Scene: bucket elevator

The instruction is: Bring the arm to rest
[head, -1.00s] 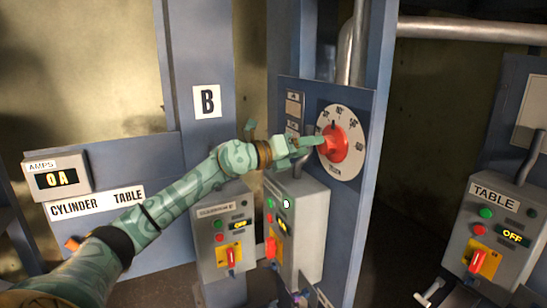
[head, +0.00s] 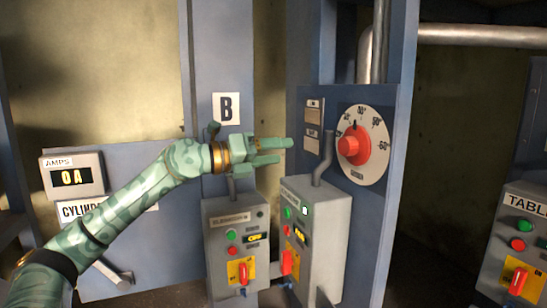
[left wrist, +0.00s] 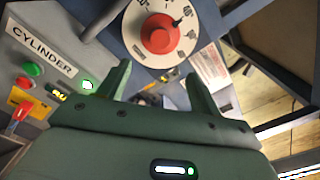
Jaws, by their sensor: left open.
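My left arm comes in from the lower left in the head view. Its green gripper (head: 275,152) is open and empty, pointing right, a little left of the round dial. The red dial knob (head: 354,145) sits on a white scale plate (head: 378,128) on a blue panel, and the gripper is apart from it. In the left wrist view the two fingers (left wrist: 160,90) are spread with nothing between them, and the red knob (left wrist: 160,34) lies beyond them. My right gripper is not in view.
Two grey control boxes with red switches stand below the gripper, the nearer one (head: 318,235) on the right. A conduit (head: 324,160) rises from it close to the fingers. An AMPS display (head: 72,176) reads 0A at left. A TABLE box (head: 520,250) is at far right.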

